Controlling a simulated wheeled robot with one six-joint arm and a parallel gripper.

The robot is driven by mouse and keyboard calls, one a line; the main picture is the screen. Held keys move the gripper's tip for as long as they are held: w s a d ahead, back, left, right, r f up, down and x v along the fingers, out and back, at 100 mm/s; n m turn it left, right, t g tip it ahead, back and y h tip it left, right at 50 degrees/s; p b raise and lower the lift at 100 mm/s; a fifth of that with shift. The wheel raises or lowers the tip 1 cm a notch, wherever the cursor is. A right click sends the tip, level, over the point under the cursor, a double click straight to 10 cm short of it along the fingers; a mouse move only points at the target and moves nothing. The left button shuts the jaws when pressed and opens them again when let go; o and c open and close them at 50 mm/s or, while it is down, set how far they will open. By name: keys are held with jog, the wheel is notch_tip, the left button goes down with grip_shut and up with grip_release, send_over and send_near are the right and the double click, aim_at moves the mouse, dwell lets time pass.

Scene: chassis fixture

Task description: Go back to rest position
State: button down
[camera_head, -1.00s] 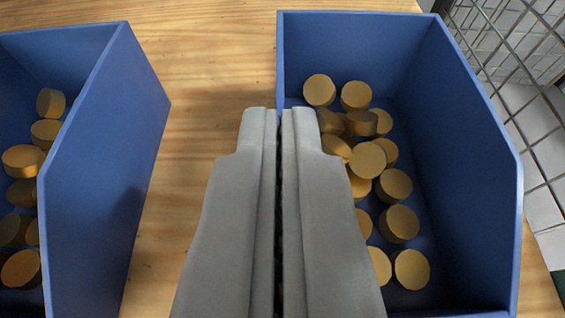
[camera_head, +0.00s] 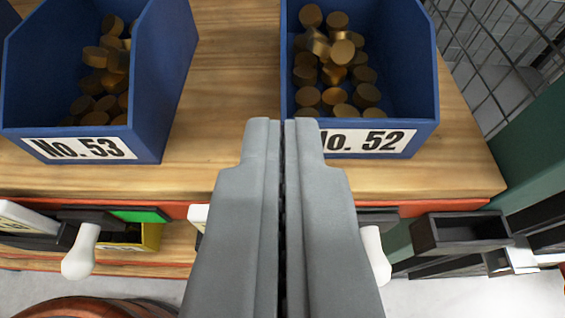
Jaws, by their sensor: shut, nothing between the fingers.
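My gripper (camera_head: 283,128) is shut with its two grey fingers together and nothing between them. Its tips appear in front of the left part of the label on the blue bin No. 52 (camera_head: 425,75), hiding the start of that label. How far the tips are from the bin cannot be told. The bin holds several round brown-gold discs (camera_head: 342,50). A second blue bin, No. 53 (camera_head: 160,90), stands to the left and also holds several discs (camera_head: 95,57).
Both bins stand on a wooden table (camera_head: 235,80) with a red-edged front. Below it are a yellow bin (camera_head: 150,237), white-handled tools (camera_head: 80,255) and a dark open box (camera_head: 460,232). A wire mesh (camera_head: 485,70) and green post (camera_head: 535,140) stand at right. A round brown object shows bottom left.

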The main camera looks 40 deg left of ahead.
jog(key=s+a+m+g+h, duration=0.2)
jog(key=s+a+m+h, duration=0.35)
jog(key=a, duration=0.55)
jog(key=s+a+r+m+t+h, duration=0.1)
jog(key=s+a+r+t+h, duration=0.1)
jog(key=s+a+r+t, duration=0.6)
jog(key=s+r, duration=0.3)
jog(key=r, duration=0.2)
jog(key=shift+s+a+m+h, duration=0.2)
jog(key=shift+s+m+h, duration=0.05)
jog(key=shift+m+h, duration=0.1)
